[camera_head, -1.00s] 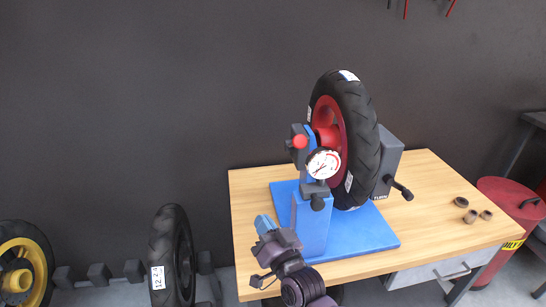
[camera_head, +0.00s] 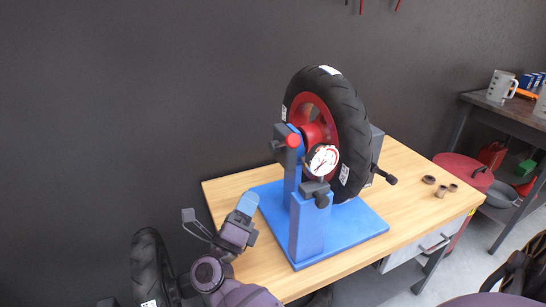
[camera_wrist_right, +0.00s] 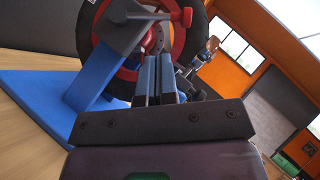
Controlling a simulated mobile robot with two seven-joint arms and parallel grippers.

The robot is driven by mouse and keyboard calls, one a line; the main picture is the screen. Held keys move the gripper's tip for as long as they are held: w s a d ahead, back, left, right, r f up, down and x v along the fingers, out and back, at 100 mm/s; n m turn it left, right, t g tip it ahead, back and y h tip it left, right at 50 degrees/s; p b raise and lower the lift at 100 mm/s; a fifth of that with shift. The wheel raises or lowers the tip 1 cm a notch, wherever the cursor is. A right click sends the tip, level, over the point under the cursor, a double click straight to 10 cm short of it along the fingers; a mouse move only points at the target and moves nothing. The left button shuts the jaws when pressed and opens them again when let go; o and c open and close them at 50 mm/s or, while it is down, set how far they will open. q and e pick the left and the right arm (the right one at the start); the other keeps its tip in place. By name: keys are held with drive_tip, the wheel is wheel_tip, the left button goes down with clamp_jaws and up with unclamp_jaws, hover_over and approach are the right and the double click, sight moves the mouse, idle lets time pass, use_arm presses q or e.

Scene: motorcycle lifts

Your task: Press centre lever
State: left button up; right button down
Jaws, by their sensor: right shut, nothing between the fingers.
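A blue wheel stand (camera_head: 310,232) on the wooden workbench carries a black tyre (camera_head: 345,125) on a red rim. A dark lever with a red knob (camera_head: 293,140) is at the top of its left post, beside a round white dial gauge (camera_head: 322,160). I cannot tell which is called the centre lever. My right gripper (camera_head: 247,203) is shut and empty, left of the stand and apart from it. The red knob also shows in the right wrist view (camera_wrist_right: 184,17), ahead of the fingers. My left gripper is out of view.
The wooden workbench (camera_head: 228,205) has free room left of the stand. A red drum (camera_head: 462,172) stands beyond the right edge. Another tyre (camera_head: 148,270) stands at lower left.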

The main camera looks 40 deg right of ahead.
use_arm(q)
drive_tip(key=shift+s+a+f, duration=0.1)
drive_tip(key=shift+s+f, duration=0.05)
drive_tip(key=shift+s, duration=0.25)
use_arm(e)
drive_tip(key=shift+s+d+f+m+g+h, duration=0.2)
drive_tip(key=shift+s+m+g, duration=0.25)
drive_tip(key=shift+m+g, duration=0.45)
drive_tip(key=shift+s+d+f+m+g+h, duration=0.15)
drive_tip(key=shift+s+d+m+g, duration=0.2)
drive_tip(key=shift+m+g, duration=0.5)
drive_tip(key=shift+s+d+f+m+g+h, duration=0.1)
drive_tip(key=shift+s+f+m+g, duration=0.1)
drive_tip(key=shift+s+m+g, duration=0.5)
drive_tip(key=shift+w+g, duration=0.2)
drive_tip(key=shift+g, duration=0.05)
